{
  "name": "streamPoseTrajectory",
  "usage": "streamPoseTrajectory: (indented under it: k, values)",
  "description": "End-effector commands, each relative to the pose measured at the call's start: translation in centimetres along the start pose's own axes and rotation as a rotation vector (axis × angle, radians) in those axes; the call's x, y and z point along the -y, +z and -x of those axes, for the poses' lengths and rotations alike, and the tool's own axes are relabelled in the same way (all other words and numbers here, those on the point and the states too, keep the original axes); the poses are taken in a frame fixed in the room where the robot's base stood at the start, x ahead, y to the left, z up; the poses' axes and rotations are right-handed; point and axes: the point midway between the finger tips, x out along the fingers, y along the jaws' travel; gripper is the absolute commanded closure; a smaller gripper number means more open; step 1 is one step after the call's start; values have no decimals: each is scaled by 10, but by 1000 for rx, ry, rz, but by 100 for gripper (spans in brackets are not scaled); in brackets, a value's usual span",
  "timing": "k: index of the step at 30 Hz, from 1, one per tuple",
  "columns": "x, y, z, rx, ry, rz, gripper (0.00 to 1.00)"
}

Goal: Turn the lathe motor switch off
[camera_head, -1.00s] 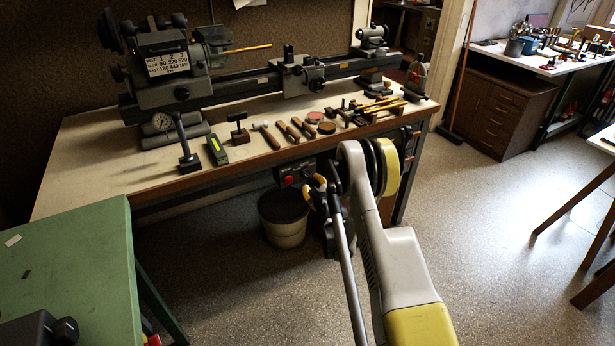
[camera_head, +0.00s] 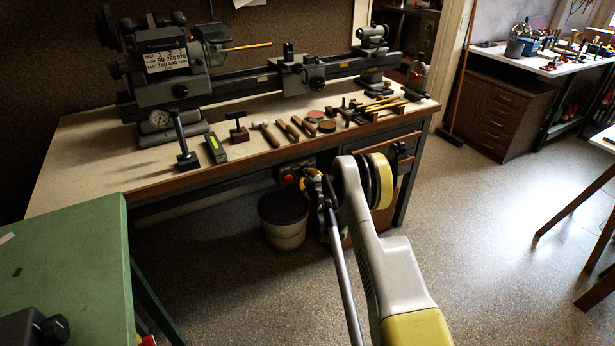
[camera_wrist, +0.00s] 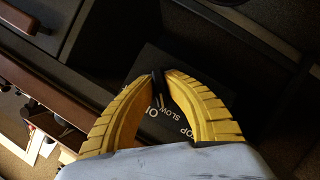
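The lathe motor switch has a black plate (camera_wrist: 163,122) with white lettering. "SLOW" and part of "STOP" can be read in the wrist view; other letters are partly covered. My gripper (camera_wrist: 160,76) has its yellow fingers over this plate, with their tips nearly together. A narrow dark knob or lever (camera_wrist: 160,88) of the switch stands between the tips, and the fingers look shut on it. Its exact setting is hard to read. In the head view my gripper (camera_head: 311,180) is under the bench front, right beside the switch box's red button (camera_head: 288,179).
The lathe (camera_head: 170,85) stands on the bench (camera_head: 75,165), with hammers and other hand tools along the front. A bucket (camera_head: 285,235) stands below the switch. A green table (camera_head: 70,260) is at the lower left.

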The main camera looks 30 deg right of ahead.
Motion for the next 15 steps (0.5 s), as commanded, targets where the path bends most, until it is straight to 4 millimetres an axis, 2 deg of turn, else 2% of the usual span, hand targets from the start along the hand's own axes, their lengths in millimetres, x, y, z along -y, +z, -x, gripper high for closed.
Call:
streamPoseTrajectory:
  k: [8,15]
  values:
    - [0,0,0,0,-8,-21,100]
    - [-1,0,0,0,-52,-127,100]
